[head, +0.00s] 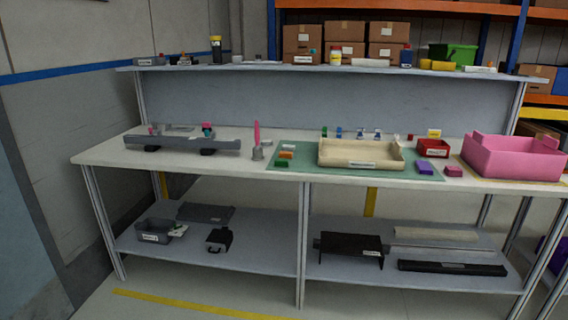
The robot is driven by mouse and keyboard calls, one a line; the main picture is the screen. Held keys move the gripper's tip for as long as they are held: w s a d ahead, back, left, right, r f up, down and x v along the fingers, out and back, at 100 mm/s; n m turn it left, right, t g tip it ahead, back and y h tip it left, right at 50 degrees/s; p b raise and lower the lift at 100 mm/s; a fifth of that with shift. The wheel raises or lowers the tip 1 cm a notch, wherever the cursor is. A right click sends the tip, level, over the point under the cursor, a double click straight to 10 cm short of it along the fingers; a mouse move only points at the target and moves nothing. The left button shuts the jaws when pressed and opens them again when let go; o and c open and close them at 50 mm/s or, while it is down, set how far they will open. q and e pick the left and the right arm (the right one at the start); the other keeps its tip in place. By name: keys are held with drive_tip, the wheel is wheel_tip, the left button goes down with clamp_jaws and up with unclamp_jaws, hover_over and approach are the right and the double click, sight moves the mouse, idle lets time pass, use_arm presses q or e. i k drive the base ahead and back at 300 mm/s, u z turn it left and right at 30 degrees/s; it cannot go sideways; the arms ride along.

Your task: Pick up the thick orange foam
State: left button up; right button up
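A small orange block (286,155), which looks like the orange foam, lies on the green mat (305,149) on the workbench, left of the beige tray. A white piece lies just behind it and a green piece just in front of it. Its thickness is hard to judge at this distance. Neither of my grippers shows in the head view.
The workbench (105,155) also holds a beige tray (360,162), a grey bar-shaped part (180,144), a grey holder with a pink upright piece (257,140), a red bin (433,148), a purple block (425,167) and a pink crate (512,158). Floor shows in front.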

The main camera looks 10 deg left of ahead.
sight(283, 154)
drive_tip(key=z, duration=0.75)
drive_tip(key=i, duration=1.85)
drive_tip(key=u, duration=0.45)
